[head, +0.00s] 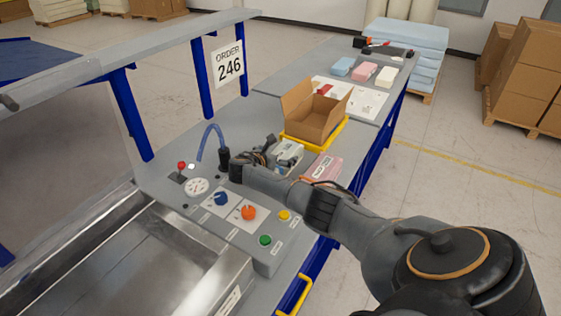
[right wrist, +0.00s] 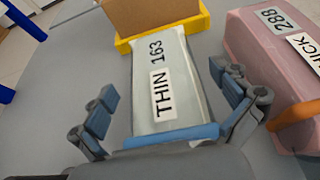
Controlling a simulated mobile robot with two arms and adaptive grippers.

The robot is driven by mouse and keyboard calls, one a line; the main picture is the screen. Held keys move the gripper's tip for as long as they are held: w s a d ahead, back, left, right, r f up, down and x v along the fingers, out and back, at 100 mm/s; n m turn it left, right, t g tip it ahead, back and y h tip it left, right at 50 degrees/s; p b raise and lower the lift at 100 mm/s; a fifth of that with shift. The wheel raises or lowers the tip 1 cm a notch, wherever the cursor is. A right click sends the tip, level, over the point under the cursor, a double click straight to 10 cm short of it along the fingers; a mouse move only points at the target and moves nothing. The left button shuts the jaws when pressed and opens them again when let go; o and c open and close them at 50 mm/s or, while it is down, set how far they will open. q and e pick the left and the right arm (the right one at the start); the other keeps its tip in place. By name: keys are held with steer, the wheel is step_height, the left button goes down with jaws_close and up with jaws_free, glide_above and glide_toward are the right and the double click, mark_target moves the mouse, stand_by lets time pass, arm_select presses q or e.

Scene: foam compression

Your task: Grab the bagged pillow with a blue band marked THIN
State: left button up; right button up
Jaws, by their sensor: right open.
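The bagged pillow marked THIN (right wrist: 161,85) shows in the right wrist view as a pale grey-white pack with a blue band (right wrist: 171,136) across its near end and the number 163. In the head view the pillow (head: 287,152) is partly hidden behind my right arm. My right gripper (right wrist: 168,98) is open, with one finger on each side of the pillow and a visible gap at each side. In the head view my right gripper (head: 262,150) is over the grey bench, largely hidden by its own arm. My left gripper is in neither view.
A pink pack marked THICK 288 (right wrist: 262,60) with an orange band lies just right of the pillow. A cardboard box (head: 312,108) in a yellow tray (head: 318,147) stands behind. A control panel (head: 225,222) with knobs lies in front. Foam blocks (head: 365,71) lie farther back.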

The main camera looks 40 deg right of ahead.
steer(key=c, duration=0.8)
steer(key=shift+r, duration=0.1)
